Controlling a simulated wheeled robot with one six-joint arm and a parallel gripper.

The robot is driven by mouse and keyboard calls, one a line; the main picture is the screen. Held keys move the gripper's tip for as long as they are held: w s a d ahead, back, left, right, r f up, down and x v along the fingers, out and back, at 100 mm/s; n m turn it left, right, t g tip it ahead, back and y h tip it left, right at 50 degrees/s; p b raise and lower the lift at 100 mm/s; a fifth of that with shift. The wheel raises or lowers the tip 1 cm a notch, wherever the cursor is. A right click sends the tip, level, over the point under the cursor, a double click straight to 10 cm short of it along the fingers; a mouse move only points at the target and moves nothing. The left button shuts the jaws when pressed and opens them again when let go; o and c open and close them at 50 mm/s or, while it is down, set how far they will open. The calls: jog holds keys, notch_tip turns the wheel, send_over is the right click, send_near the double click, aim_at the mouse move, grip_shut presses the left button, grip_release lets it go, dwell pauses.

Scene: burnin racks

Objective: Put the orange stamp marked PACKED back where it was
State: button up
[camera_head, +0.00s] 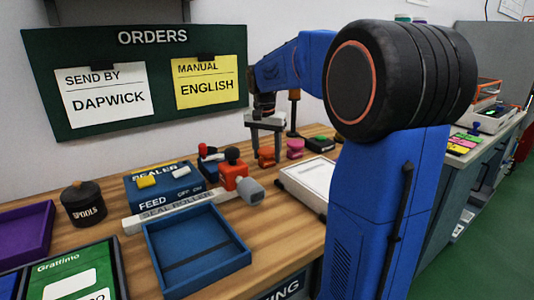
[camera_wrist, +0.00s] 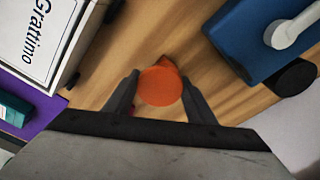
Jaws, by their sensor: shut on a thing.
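My gripper (camera_head: 266,147) points down over the back of the wooden table. In the wrist view my gripper (camera_wrist: 160,82) has its two fingers on either side of the round orange top of the orange stamp (camera_wrist: 160,87) and is shut on it. The orange stamp (camera_head: 266,157) shows small below the fingers in the head view. Its PACKED marking cannot be read. I cannot tell whether its base touches the table.
A pink stamp (camera_head: 295,150) and a dark stamp with a green top (camera_head: 320,144) stand to the right. A white tray (camera_head: 292,184) lies in front.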

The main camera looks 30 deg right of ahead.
aim_at(265, 152)
jog(key=o, duration=0.8)
jog(key=shift+f, duration=0.1)
jog(key=shift+o, duration=0.2)
notch_tip(265, 152, up, 12)
jog(key=a, duration=0.1)
jog(key=shift+s, duration=0.4)
jog(key=shift+a, duration=0.1)
